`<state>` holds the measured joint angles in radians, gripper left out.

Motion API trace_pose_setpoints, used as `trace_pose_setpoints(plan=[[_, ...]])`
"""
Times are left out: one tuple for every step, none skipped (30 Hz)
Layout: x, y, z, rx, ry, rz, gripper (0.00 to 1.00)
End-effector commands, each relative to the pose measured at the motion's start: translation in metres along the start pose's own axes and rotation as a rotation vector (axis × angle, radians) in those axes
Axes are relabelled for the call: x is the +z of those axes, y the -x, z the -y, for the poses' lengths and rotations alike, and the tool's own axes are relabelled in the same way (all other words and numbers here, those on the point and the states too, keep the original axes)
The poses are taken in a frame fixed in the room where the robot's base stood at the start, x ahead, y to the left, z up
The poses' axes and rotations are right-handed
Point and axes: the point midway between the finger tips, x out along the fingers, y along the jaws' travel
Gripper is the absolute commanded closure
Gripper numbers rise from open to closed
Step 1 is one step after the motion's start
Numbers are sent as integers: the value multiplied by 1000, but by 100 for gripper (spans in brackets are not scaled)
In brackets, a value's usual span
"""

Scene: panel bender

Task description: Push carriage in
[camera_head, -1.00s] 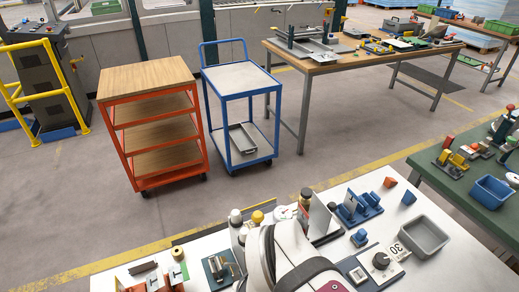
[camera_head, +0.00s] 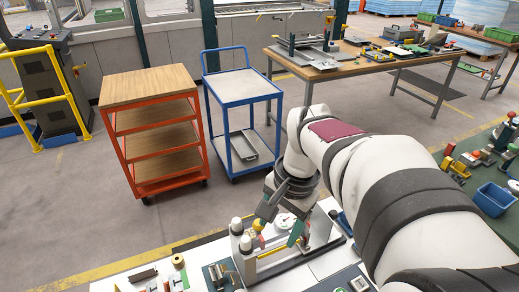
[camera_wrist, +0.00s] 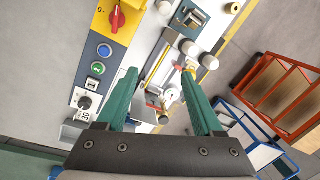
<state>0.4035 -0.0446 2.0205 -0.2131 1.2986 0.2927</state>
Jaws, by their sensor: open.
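My gripper (camera_head: 279,228) hangs low over a small bench fixture (camera_head: 272,262) with pale posts, a yellow strip and a round dial. In the wrist view, my gripper (camera_wrist: 158,76) has its two teal fingers spread wide and nothing held between them. The fixture's metal rail (camera_wrist: 158,68) shows between the fingers. An orange knob (camera_wrist: 189,67) is close to the right fingertip, and I cannot tell whether they touch. The dial (camera_wrist: 170,95) lies between the fingers. Which part is the carriage is not clear, and my gripper partly hides the fixture in the head view.
In the wrist view, a control panel with a red rotary switch (camera_wrist: 117,18), a blue button (camera_wrist: 104,51) and a black knob (camera_wrist: 85,102) lies left. A clamp-like device (camera_wrist: 190,18) sits beyond the fingers. An orange cart (camera_head: 152,130) and a blue cart (camera_head: 243,115) stand behind the bench.

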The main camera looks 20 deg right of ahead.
Motion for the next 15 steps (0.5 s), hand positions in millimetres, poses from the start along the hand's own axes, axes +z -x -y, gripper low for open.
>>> trace_pose_setpoints(plan=[[-59,-4,0,-8,-158,-28,31],[-92,-5,-2,-17,-247,-49,31],[-131,-9,-11,-27,-352,-74,31],[-157,-12,-18,-34,-421,-90,31],[-179,-15,-26,-40,-480,-104,31],[-202,-19,-37,-47,-544,-119,31],[-214,-21,-44,-51,-580,-129,31],[-223,-22,-48,-54,-605,-136,31],[-231,-25,-53,-57,-629,-141,31],[-234,-27,-54,-58,-637,-143,31],[-236,-30,-55,-58,-639,-144,31],[-237,-37,-55,-57,-638,-144,31],[-237,-43,-54,-56,-638,-142,31],[-237,-51,-54,-55,-638,-141,31],[-239,-62,-54,-55,-637,-140,31]])
